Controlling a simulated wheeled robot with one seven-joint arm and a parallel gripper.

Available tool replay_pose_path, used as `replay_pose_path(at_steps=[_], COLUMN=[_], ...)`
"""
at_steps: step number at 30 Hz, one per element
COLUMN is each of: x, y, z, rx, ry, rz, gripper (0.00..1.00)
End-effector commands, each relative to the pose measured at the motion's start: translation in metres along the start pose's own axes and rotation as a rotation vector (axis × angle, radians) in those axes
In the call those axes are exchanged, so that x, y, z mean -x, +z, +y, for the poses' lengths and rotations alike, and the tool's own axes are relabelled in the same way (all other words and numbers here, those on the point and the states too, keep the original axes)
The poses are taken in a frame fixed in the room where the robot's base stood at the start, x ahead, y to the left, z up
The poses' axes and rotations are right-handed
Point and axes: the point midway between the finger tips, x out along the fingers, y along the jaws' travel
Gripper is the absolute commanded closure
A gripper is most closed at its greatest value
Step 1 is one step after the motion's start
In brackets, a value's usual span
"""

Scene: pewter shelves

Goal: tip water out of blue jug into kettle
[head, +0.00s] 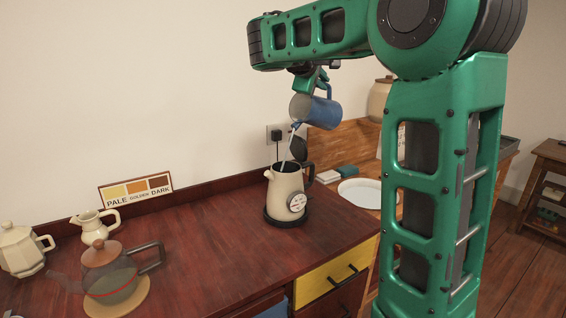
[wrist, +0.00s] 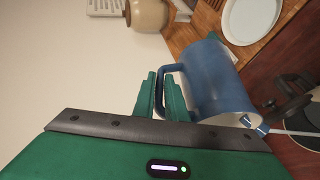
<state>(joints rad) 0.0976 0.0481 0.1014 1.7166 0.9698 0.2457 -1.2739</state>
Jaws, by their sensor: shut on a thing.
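The blue jug (head: 318,109) is tilted in the air, its mouth to the left and down. My gripper (head: 316,84) is above it, shut on its handle. In the wrist view the jug (wrist: 215,80) lies to the right of the fingers of my gripper (wrist: 163,98), with the handle between them. A thin stream of water (head: 289,146) runs from the jug's lip down to the cream kettle (head: 286,190). The kettle stands upright on a dark round base, its dark lid raised, a dial on its side. The water inside it is hidden.
On the dark red counter (head: 200,235) stand a glass teapot (head: 112,275) on a round mat, a cream jug (head: 93,226) and a cream pot (head: 22,250). A white plate (head: 367,193) lies on the wooden surface at right.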

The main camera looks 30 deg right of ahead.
Motion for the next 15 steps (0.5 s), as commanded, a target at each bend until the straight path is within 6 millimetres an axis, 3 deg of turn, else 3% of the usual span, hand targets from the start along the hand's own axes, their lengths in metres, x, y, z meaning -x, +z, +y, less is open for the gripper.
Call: replay_pose_path(at_steps=[15], x=[0.0055], y=[-0.0021], z=[0.0025], rx=[0.007], ry=[0.026], rz=[0.001], gripper=[1.0])
